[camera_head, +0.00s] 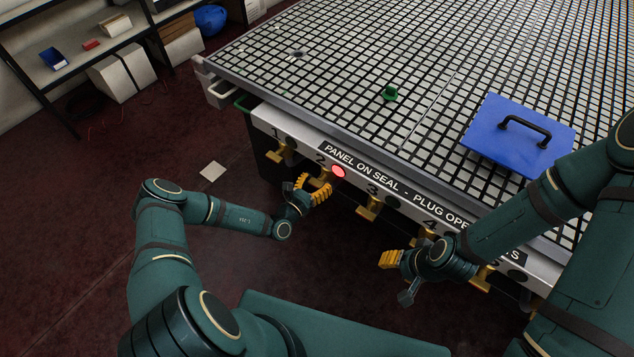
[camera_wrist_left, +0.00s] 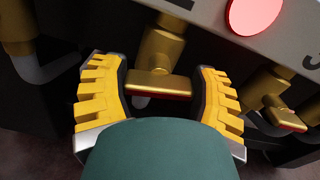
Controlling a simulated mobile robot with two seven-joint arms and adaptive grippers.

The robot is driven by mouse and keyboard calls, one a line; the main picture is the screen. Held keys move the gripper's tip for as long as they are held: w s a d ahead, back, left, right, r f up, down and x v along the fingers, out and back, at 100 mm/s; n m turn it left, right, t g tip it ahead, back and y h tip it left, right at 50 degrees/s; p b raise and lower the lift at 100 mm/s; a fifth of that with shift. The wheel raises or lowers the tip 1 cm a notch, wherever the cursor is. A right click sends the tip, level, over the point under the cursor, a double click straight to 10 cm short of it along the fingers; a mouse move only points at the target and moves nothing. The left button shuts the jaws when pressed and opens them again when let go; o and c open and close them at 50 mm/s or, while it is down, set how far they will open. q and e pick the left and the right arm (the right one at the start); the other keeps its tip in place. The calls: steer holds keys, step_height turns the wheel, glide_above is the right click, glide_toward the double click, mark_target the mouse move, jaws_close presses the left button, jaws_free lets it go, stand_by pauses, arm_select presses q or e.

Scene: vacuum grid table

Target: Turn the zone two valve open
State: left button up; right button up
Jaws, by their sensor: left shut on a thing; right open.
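The zone two valve (camera_head: 320,181) is a brass valve with a flat lever on the front panel of the table, under the number 2. In the left wrist view the valve (camera_wrist_left: 162,48) and its lever (camera_wrist_left: 158,86) stand between my yellow fingers. The lever lies across the gap, with a red strip under its edge. My left gripper (camera_head: 314,190) is shut on this lever; its fingers also show in the left wrist view (camera_wrist_left: 158,92). A red lamp (camera_head: 338,171) glows beside the valve. My right gripper (camera_head: 397,278) is open and empty, in front of the panel near number 4.
Other brass valves, such as valve 1 (camera_head: 281,151) and valve 3 (camera_head: 369,207), line the front panel (camera_head: 300,138). On the grid table (camera_head: 330,65) are a blue panel (camera_head: 490,135) with a black handle and a green plug (camera_head: 390,92).

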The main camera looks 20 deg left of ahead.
arm_select(q)
steer(key=n, duration=0.3)
steer(key=shift+a+f+n, duration=0.1)
steer(key=shift+n, duration=0.2)
steer(key=n, duration=0.3)
steer(key=shift+n, duration=0.3)
steer(key=n, duration=0.4)
steer(key=shift+a+f+n+b, duration=0.1)
steer(key=shift+f+n+b, duration=0.05)
steer(key=shift+n+b, duration=0.65)
steer(key=shift+n, duration=1.4)
steer(key=o, duration=1.2)
steer(key=v, duration=1.2)
